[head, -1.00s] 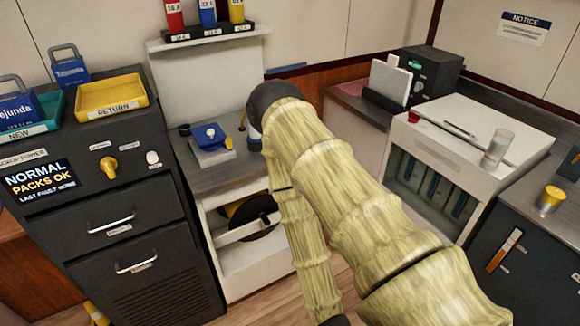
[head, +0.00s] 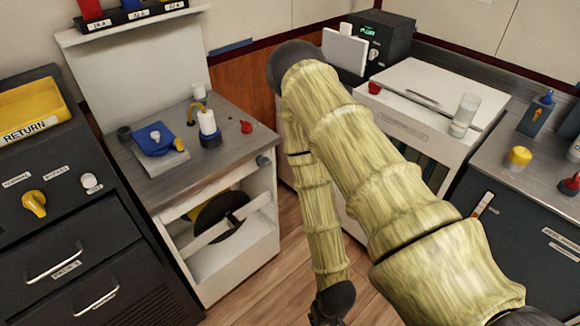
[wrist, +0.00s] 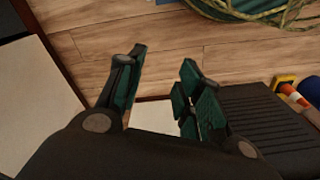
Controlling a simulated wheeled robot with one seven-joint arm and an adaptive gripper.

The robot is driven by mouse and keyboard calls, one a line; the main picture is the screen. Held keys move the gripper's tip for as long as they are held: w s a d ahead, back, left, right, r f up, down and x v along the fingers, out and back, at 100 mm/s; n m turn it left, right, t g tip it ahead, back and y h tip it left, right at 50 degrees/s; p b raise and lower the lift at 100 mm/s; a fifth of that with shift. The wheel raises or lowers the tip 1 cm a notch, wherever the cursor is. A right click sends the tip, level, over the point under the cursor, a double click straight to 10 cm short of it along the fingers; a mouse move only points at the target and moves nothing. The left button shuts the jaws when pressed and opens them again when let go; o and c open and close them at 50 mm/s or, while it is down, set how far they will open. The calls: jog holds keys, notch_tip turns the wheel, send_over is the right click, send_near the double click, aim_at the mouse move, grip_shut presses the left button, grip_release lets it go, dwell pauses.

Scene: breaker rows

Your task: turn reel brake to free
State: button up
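No label reading reel brake is legible, so I cannot tell for sure which part it is. A dark round disc like a reel (head: 222,214) sits in the open front of a white cabinet (head: 235,270), with a pale bar across it. A small grey knob (head: 263,161) is on that cabinet's upper right edge. My gripper shows in the wrist view (wrist: 163,62), its two green-padded fingers apart with nothing between them, above the wood floor. In the head view only its dark top shows at the bottom edge, left of my arm, apart from the cabinet.
A blue device (head: 155,138), a white cylinder (head: 207,122) and a red knob (head: 246,127) stand on the cabinet top. A dark drawer unit (head: 80,245) with a yellow knob (head: 34,203) is at left. A white-topped bench (head: 425,95) is at right. Wood floor (head: 285,225) lies between.

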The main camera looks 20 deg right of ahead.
jog(key=w+a+m+t+b, duration=0.1)
jog(key=w+m+t+b, duration=0.4)
jog(key=w, duration=0.8)
jog(key=m+t+h+b, duration=0.1)
jog(key=m+t+b, duration=1.1)
jog(key=m+b, duration=0.1)
send_near(265, 165)
jog(key=w, duration=0.9)
jog(key=shift+d, duration=0.1)
grip_shut()
